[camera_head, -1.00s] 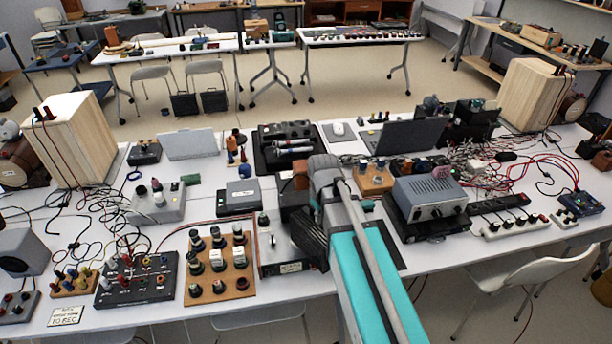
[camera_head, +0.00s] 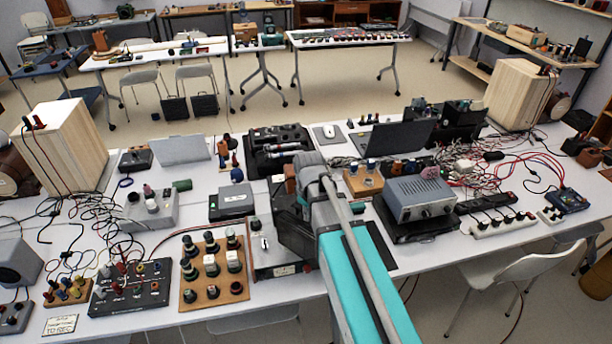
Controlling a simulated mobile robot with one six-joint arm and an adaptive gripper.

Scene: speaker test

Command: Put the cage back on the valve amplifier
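A grey-topped unit (camera_head: 265,258) with a knob and a small front label stands at the front middle of the table. It looks like the valve amplifier, but my arm covers its right part. A dark, slatted shape (camera_head: 296,237) is over it, just left of my teal and grey arm. I cannot tell whether this is the cage or part of my gripper. My gripper's fingers are hidden behind the arm, and I cannot see whether they hold anything.
A grey instrument (camera_head: 420,197) on a black unit stands right of my arm. A wooden board of valves (camera_head: 213,270) lies to the left. A dark case (camera_head: 278,150) and a laptop (camera_head: 396,137) are behind. Cables crowd both sides.

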